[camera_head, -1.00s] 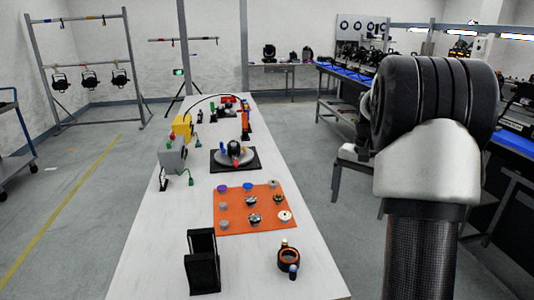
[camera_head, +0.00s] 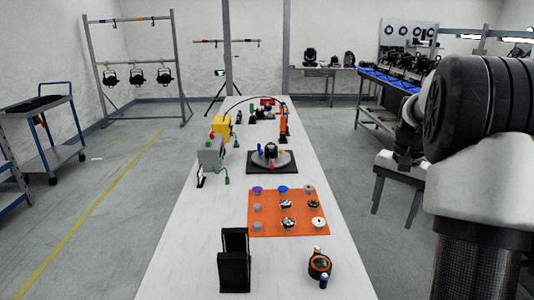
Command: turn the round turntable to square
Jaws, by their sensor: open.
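The round turntable (camera_head: 257,159) is a grey disc on a black square base (camera_head: 287,168), on the long white table. A dark rounded piece (camera_head: 270,151) stands at its middle. A small blue piece (camera_head: 260,149) is at its left, and a small red piece shows at its front edge. Any markings on it are too small to read. My arm fills the right side of the view, well to the right of the turntable. I cannot make out my gripper's fingers in this view.
An orange mat (camera_head: 270,222) with several small round parts lies in front of the turntable. A black upright holder (camera_head: 234,260) and a black-orange ring (camera_head: 319,265) are nearer. Grey (camera_head: 211,156) and yellow (camera_head: 221,126) boxes stand left of it. The white table (camera_head: 190,250) has bare strips along both sides.

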